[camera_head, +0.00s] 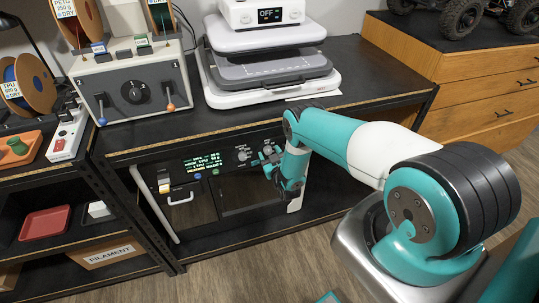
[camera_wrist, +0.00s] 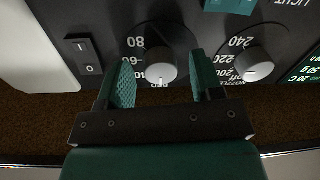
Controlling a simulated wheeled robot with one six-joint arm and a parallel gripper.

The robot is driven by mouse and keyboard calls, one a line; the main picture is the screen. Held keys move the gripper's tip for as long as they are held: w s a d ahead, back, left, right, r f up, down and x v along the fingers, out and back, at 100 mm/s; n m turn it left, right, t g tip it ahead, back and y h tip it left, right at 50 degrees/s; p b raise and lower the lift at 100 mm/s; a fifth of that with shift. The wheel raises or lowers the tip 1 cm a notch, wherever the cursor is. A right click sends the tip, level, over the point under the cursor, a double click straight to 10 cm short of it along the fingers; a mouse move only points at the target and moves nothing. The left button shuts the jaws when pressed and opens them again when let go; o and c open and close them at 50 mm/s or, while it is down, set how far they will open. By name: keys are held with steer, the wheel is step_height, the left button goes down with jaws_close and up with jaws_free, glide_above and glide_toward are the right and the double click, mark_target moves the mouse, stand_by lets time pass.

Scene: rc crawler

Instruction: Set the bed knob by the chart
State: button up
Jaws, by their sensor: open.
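The bed knob (camera_wrist: 161,65) is a round grey dial on a dark panel, with upside-down 80 and 60 beside it in the wrist view. My gripper (camera_wrist: 160,62) is open, one finger on each side of this knob; I cannot tell whether either touches it. A pale mark shows near the knob's lower edge in this view. A second knob (camera_wrist: 254,64), marked 240 and 220, is to the right. In the head view my gripper (camera_head: 270,163) is at the front of the printer (camera_head: 207,212). A lit display (camera_head: 202,164) carries small lettering including TPU; I cannot make out a separate chart.
A rocker switch (camera_wrist: 83,56) is left of the bed knob. A teal part (camera_wrist: 230,5) sits above between the knobs. The black bench top (camera_head: 365,70) overhangs the printer. A grey box with levers (camera_head: 133,88) and a flat white machine (camera_head: 265,70) stand on it.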

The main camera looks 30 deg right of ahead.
steer(key=shift+c, duration=0.3)
steer(key=c, duration=0.9)
steer(key=shift+o, duration=0.2)
steer(key=shift+m, duration=0.4)
steer(key=m+b, duration=0.2)
steer(key=m, duration=0.2)
steer(key=shift+f, duration=0.1)
steer(key=shift+a+m+b, duration=0.1)
steer(key=shift+m+b, duration=0.6)
steer(key=shift+m, duration=1.3)
steer(key=o, duration=0.9)
